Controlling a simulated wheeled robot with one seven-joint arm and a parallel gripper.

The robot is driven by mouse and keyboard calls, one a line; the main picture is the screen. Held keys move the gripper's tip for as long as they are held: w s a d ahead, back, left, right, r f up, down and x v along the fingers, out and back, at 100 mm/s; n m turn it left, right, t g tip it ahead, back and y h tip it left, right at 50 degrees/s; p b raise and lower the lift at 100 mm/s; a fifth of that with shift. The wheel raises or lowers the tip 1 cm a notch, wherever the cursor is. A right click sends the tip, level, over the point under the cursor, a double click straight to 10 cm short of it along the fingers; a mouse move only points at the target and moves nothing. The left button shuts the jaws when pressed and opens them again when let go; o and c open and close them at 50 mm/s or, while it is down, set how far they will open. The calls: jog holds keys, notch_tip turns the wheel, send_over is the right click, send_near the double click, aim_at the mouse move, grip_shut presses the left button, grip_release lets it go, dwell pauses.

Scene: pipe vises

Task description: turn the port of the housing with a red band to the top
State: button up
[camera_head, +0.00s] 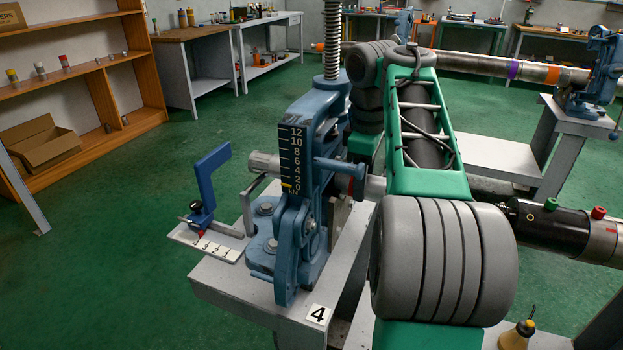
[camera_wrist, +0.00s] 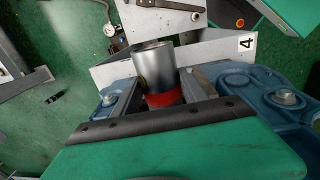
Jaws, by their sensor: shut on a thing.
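The housing with a red band is a grey metal cylinder (camera_wrist: 150,62), and its red band (camera_wrist: 165,98) shows in the wrist view. In the head view its red band (camera_head: 358,188) is partly hidden beside the blue vise (camera_head: 296,205) marked 4. My gripper (camera_wrist: 163,92) has a grey finger on each side of the cylinder and is shut on it near the band. My green and grey arm hides the gripper in the head view. A small yellow mark shows at the cylinder's left edge; I cannot tell whether it is the port.
A scale plate (camera_head: 208,242) with a blue upright (camera_head: 209,185) stands left of the vise. A black cylinder (camera_head: 550,227) with green and red knobs is at the right. An oil can (camera_head: 517,335) stands at the front right.

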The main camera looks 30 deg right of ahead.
jog(key=shift+s+a+f+t+h+b, duration=0.15)
jog(key=shift+t+h+b, duration=0.8)
jog(key=shift+b, duration=5.15)
jog(key=o, duration=1.5)
